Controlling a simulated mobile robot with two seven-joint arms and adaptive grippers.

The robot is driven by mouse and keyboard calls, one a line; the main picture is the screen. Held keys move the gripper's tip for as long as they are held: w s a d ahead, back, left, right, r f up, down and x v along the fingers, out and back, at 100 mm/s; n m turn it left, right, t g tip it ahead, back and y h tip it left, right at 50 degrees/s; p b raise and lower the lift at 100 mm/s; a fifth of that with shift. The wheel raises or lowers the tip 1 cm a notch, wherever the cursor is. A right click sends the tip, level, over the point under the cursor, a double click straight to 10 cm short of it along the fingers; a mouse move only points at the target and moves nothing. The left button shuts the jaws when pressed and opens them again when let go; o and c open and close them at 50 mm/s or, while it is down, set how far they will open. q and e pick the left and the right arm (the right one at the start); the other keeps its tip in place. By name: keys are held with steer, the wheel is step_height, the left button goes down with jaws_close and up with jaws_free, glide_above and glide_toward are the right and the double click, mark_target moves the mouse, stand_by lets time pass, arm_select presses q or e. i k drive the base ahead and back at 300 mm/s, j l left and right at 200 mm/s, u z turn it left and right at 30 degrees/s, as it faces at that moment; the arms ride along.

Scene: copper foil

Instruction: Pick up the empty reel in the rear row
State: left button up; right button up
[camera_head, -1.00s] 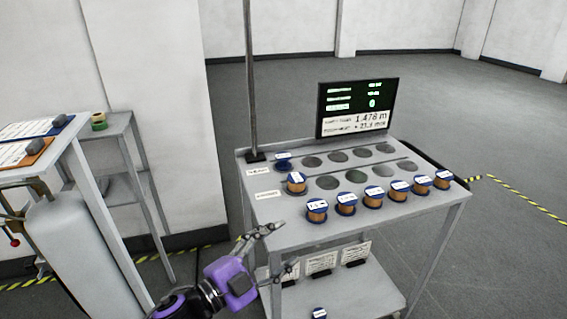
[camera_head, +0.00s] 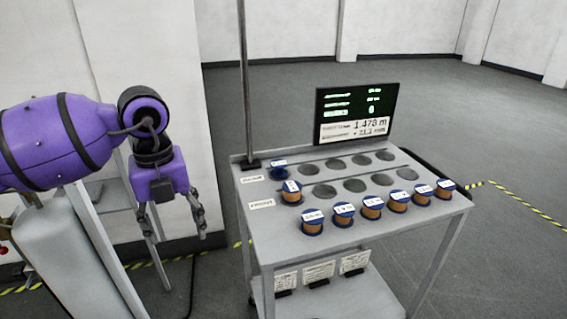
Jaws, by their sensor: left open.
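The rear row on the cart's top holds one blue reel (camera_head: 279,170) at its left end. It shows no copper winding, and a white label lies on its top. The other places in that row are bare dark discs. My left gripper (camera_head: 176,229) is open and empty, pointing down to the left of the cart (camera_head: 250,219), apart from it. My right gripper does not show.
A copper-wound reel (camera_head: 291,194) stands at the left of the middle row. Several copper reels (camera_head: 371,207) line the front. A screen (camera_head: 356,113) stands behind, and a thin pole (camera_head: 244,90) rises at the rear left corner, close to the blue reel.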

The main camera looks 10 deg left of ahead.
mark_target(279, 165)
steer(key=i+l, duration=0.15)
steer(key=i, duration=0.3)
steer(key=i+l, duration=0.2)
steer(key=i, duration=0.2)
steer(key=i+l, duration=0.15)
steer(key=i, duration=0.3)
